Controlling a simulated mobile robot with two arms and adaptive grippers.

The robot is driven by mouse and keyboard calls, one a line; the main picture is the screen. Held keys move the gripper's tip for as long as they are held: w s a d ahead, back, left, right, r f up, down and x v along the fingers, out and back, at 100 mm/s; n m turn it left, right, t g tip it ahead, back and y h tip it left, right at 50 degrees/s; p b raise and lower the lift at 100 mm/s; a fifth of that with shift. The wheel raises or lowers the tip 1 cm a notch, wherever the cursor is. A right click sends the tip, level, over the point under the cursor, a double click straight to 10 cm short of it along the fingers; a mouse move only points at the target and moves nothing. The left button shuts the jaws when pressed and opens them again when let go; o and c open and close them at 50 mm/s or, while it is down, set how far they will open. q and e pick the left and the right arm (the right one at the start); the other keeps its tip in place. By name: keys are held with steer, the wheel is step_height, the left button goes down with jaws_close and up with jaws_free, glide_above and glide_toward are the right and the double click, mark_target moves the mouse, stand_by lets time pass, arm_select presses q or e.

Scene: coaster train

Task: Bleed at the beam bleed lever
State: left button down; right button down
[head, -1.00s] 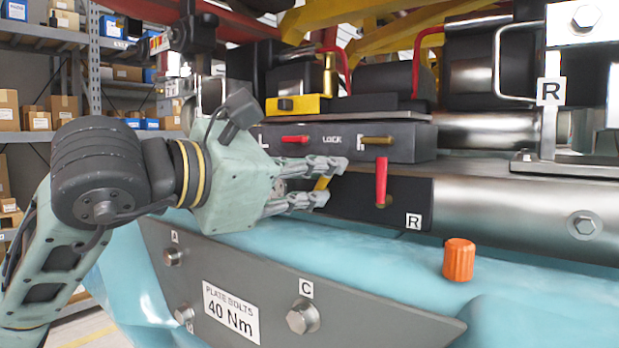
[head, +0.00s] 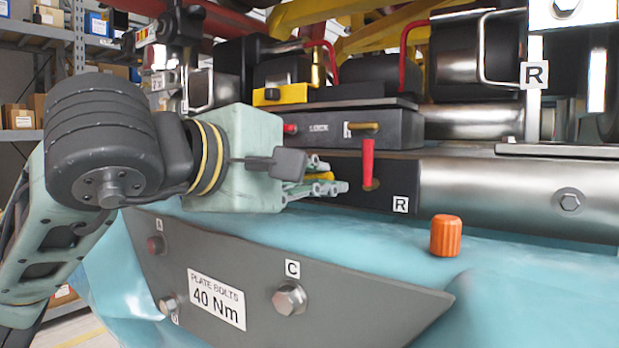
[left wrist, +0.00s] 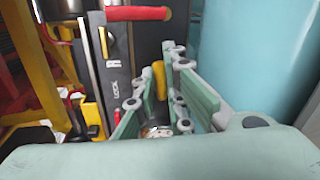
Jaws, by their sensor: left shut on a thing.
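My left gripper (head: 328,184) is at the dark lower panel (head: 402,172), left of the red lever (head: 367,160). It is shut on a short yellow lever (head: 320,176), mostly hidden by the fingers in the head view. In the left wrist view the yellow lever (left wrist: 158,78) shows between the fingers, and the red lever (left wrist: 138,13) lies beyond. No label on the yellow lever is readable, so I cannot tell its name from one. The red lever hangs with its handle up, beside an R label (head: 400,204). My right gripper is out of view.
A block marked LOCK (head: 400,128) sits just above the panel. An orange cap (head: 446,236) stands on the blue surface (head: 500,262) to the right. A grey bolted plate (head: 350,300) is below my left arm. Shelves with boxes (head: 30,62) stand at the far left.

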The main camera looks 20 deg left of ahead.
arm_select(q)
steer(key=shift+f+m, duration=0.15)
steer(key=shift+m, duration=0.55)
steer(key=c, duration=1.8)
jaws_free()
steer(key=shift+s, duration=0.1)
steer(key=v, duration=1.2)
steer(key=shift+d, duration=0.15)
steer(key=shift+f, duration=0.1)
